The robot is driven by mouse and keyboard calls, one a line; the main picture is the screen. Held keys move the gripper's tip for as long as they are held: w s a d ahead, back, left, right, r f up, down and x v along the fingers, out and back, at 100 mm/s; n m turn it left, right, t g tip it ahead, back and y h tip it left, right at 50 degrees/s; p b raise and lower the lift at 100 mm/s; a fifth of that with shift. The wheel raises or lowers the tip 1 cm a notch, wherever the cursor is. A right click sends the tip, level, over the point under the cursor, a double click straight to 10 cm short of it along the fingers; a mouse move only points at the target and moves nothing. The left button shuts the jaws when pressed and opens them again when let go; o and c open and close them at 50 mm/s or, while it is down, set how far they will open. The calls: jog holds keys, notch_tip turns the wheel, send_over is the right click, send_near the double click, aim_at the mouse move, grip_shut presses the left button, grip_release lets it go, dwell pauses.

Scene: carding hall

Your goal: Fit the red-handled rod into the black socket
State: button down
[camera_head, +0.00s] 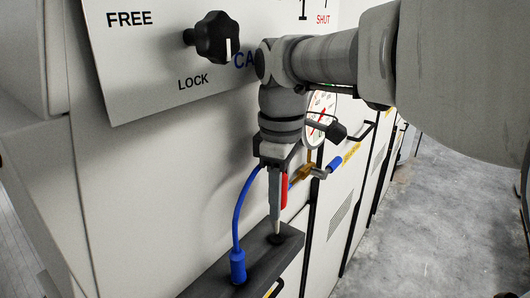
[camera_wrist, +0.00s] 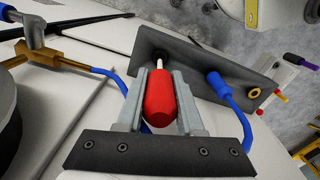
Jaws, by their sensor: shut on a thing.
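My gripper (camera_head: 276,205) points down above a dark ledge on the machine front. It is shut on the red-handled rod (camera_head: 284,190). In the wrist view the red handle (camera_wrist: 160,97) lies between the two grey fingers of my gripper (camera_wrist: 160,82). The rod's pale shank reaches to the black socket (camera_head: 277,238), which shows in the wrist view as a dark round opening (camera_wrist: 160,56). The rod's tip meets or overlaps the socket in both views; I cannot tell how far it is in. The rod looks nearly upright.
A blue plug (camera_head: 238,266) with a blue cable stands on the same dark ledge (camera_head: 218,281), left of the socket. A panel with a black knob (camera_head: 212,38) is above left. A gauge (camera_head: 320,118), lever and brass fitting (camera_head: 302,172) are close behind my gripper. The floor at right is clear.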

aim_at(278, 233)
jog(key=shift+f+b, duration=1.65)
jog(key=shift+f, duration=0.8)
jog(key=shift+c, duration=2.3)
grip_release()
notch_tip(278, 233, up, 12)
jog(key=shift+p, duration=0.4)
jog(key=s+d+f+m+t, duration=0.5)
jog(key=s+d+f+m, duration=0.5)
jog(key=s+f+m, duration=0.2)
notch_tip(278, 233, down, 2)
jog(key=shift+s+d+f+m+t, duration=0.15)
jog(key=shift+d+m+t, duration=0.15)
jog(key=shift+m, duration=0.4)
